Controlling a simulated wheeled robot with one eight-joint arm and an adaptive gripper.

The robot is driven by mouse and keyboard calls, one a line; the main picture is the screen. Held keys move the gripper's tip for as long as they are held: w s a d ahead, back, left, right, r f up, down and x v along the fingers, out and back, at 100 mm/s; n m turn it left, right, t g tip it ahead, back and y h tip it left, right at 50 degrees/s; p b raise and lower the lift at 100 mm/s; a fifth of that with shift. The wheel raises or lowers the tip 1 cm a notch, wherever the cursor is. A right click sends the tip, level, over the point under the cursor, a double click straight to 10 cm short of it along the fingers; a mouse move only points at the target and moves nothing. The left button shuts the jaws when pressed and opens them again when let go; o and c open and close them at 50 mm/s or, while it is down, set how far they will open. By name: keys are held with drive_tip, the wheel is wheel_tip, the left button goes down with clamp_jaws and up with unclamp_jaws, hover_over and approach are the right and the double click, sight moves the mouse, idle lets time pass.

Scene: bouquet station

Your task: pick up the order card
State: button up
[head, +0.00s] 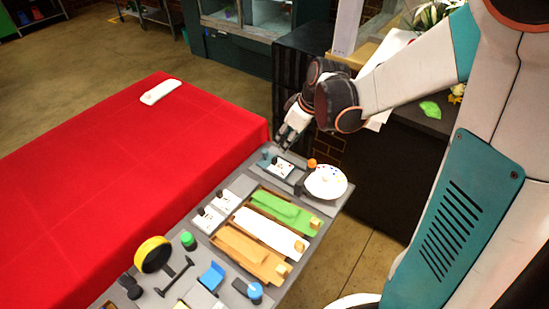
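A small white card with dark marks (282,168) lies in a dark tray at the far end of the grey station top; it may be the order card, but I cannot read it. Two more white pieces (227,201) and (208,219), with dark knobs on them, lie nearer the red table, so I cannot be sure which is the order card. My gripper (286,142) points down just above and behind the marked card, seemingly apart from it. Its fingers are small and partly merged, so their opening is unclear.
A round white palette (325,182) and an orange ball (311,163) are right beside the card. Green, white and tan wrapped trays (282,212) fill the middle. A yellow tape roll (152,254) stands in front. A red-covered table (120,170) adjoins on the left.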

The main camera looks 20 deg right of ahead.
drive_tip(key=b, duration=0.2)
hover_over(275, 158)
drive_tip(key=s+d, duration=0.1)
drive_tip(key=s, duration=0.1)
wheel_tip(275, 158, down, 6)
drive_tip(key=shift+w+d+r, duration=0.15)
drive_tip(key=shift+r, duration=0.05)
drive_tip(key=shift+b+x, duration=1.3)
drive_tip(key=shift+x, duration=1.4)
drive_tip(key=shift+s, duration=0.25)
drive_tip(key=shift+c, duration=0.3)
drive_tip(key=c, duration=0.8)
